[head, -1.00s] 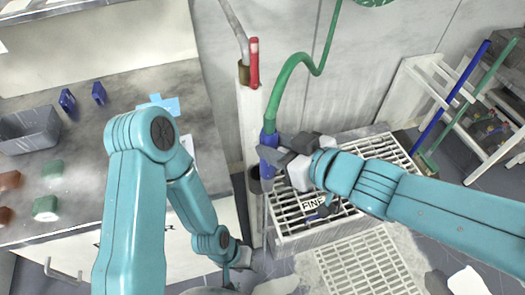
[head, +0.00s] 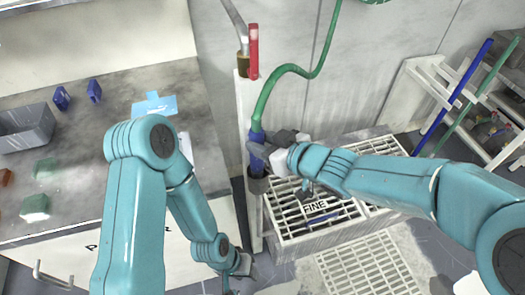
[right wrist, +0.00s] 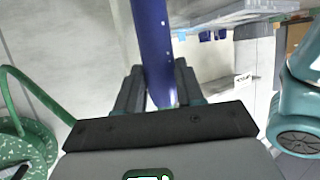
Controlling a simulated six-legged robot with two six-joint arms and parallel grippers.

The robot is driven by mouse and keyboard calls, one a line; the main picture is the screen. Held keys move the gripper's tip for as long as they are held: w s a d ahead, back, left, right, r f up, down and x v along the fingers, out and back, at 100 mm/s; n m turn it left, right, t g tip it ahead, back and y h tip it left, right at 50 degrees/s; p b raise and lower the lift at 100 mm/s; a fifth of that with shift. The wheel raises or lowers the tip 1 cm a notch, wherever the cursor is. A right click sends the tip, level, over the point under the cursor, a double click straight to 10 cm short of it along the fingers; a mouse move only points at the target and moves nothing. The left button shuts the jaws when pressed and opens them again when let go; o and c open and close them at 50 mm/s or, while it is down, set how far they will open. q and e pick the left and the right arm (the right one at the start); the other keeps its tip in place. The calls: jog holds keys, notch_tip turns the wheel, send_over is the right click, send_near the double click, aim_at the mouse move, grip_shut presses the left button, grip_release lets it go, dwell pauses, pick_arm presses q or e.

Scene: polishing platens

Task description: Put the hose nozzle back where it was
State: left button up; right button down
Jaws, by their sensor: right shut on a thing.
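The blue hose nozzle (head: 256,164) hangs nearly upright on the end of the green hose (head: 283,72). My right gripper (head: 262,150) is shut around it from the right. In the right wrist view the nozzle (right wrist: 152,45) runs between the two dark fingers (right wrist: 158,88). A dark cup-like holder (head: 258,185) is fixed to the white post (head: 246,112). The nozzle's lower end is at the holder's mouth; I cannot tell how far inside it is. My left gripper (head: 241,266) is low, near the cabinet front, its fingers unclear.
A red handle (head: 253,50) tops the post. The left bench (head: 95,120) carries a grey bin (head: 27,128) and small blocks. A white rack (head: 432,85) with blue and green poles stands right.

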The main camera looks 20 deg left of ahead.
jog(key=shift+w+a+f, duration=0.1)
jog(key=shift+w+f, duration=0.1)
jog(key=shift+f, duration=0.25)
jog(key=shift+w+f, duration=0.15)
jog(key=shift+f, duration=0.3)
pick_arm(q)
jog(key=shift+f, duration=0.25)
pick_arm(e)
jog(key=shift+s+r, duration=0.1)
jog(key=shift+s, duration=0.05)
jog(key=shift+f, duration=0.25)
jog(key=c, duration=0.7)
grip_release()
pick_arm(q)
jog(key=shift+f, duration=0.15)
